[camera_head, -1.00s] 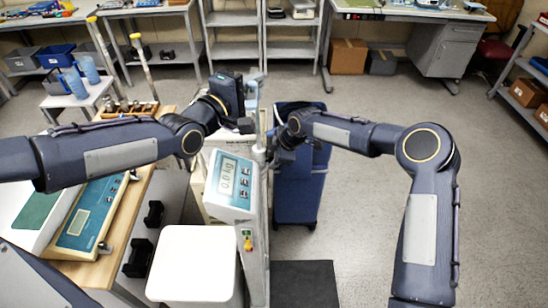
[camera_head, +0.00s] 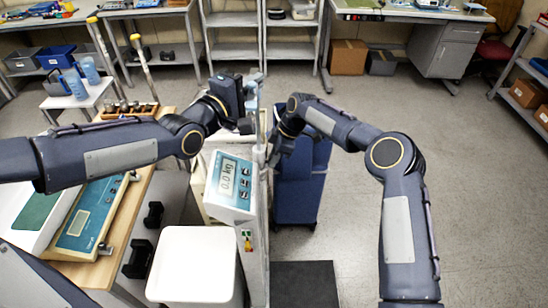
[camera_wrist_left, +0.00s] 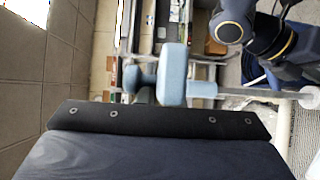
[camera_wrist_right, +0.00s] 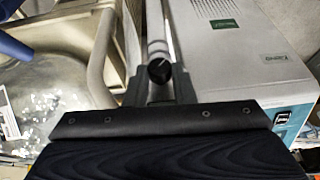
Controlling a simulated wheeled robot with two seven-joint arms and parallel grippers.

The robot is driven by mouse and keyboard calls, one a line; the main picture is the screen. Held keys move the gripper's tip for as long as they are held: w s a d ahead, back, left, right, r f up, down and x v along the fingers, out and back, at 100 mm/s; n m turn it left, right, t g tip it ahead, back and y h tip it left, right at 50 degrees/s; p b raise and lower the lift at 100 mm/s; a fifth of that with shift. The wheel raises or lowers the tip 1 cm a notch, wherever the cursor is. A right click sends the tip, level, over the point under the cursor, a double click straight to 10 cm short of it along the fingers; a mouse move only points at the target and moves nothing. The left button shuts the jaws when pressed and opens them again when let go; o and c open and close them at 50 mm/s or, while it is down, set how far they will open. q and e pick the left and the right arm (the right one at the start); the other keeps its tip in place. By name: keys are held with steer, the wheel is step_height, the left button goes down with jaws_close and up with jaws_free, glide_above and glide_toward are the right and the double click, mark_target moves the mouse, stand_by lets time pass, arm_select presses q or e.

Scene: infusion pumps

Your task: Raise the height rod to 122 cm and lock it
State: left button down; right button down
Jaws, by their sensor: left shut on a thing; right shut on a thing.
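The scale (camera_head: 230,185) shows 0.0 kg on its tilted display. Its thin height rod (camera_head: 262,125) stands upright behind the display; its marks are too small to read. My left gripper (camera_head: 247,118) is shut at the rod's upper part, on the light-blue headpiece, which shows as a block in the left wrist view (camera_wrist_left: 172,73). My right gripper (camera_head: 273,156) is shut on a black knob (camera_wrist_right: 160,71) on the rod, lower down and right of it. The knob sits between the two grey fingers in the right wrist view. The headpiece's grip is partly hidden.
A blue chair-like thing (camera_head: 300,185) stands just right of the rod. A wooden table (camera_head: 125,225) with another scale readout is at the left. Open floor (camera_head: 465,180) lies to the right.

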steer(key=shift+w+d+f+g, duration=0.15)
steer(key=shift+w+g, duration=0.3)
steer(key=shift+g, duration=0.65)
steer(key=shift+s, duration=0.1)
steer(key=c, duration=1.2)
jaws_free()
steer(key=shift+t, duration=0.4)
